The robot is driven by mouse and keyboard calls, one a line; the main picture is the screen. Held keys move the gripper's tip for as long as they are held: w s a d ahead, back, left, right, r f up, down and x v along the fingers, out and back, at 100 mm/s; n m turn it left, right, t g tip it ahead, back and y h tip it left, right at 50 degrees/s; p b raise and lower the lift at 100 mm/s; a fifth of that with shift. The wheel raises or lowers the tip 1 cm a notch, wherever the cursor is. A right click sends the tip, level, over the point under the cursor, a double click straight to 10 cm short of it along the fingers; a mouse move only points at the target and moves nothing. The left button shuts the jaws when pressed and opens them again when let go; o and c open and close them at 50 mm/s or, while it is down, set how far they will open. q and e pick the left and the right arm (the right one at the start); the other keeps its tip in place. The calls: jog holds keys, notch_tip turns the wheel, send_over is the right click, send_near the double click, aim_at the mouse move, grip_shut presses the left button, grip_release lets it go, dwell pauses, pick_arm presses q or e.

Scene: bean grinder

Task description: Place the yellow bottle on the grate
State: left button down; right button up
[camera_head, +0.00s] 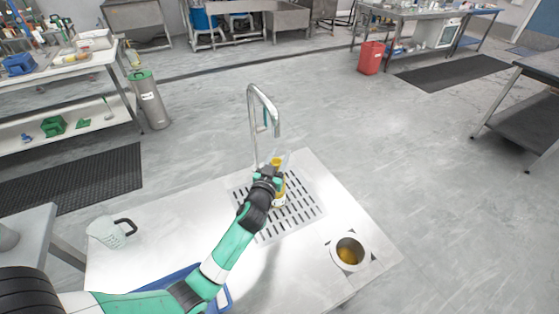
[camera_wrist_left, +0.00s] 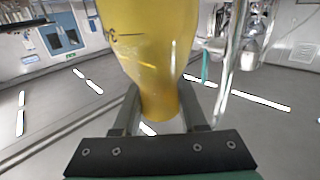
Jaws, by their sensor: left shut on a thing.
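The yellow bottle (camera_head: 279,198) is held over the grate (camera_head: 306,212), close to the metal faucet (camera_head: 262,115). My left gripper (camera_head: 269,178) is shut on it and hides part of it in the head view. In the left wrist view the bottle (camera_wrist_left: 155,45) fills the middle, between the two fingers of my left gripper (camera_wrist_left: 163,112). It looks roughly upright. I cannot tell whether its base touches the grate. My right gripper is not in view.
A white jug with a dark handle (camera_head: 110,232) stands at the left of the steel table (camera_head: 180,217). A round opening with brown contents (camera_head: 349,252) is at the right. A blue tray (camera_head: 222,298) lies under my arm. The faucet rises behind the bottle.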

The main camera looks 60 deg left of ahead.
pick_arm(q)
jog(key=shift+r, duration=0.1)
jog(key=shift+c, duration=2.3)
grip_release()
jog(key=shift+r+p, duration=0.1)
jog(key=shift+p, duration=0.2)
jog(key=v, duration=1.2)
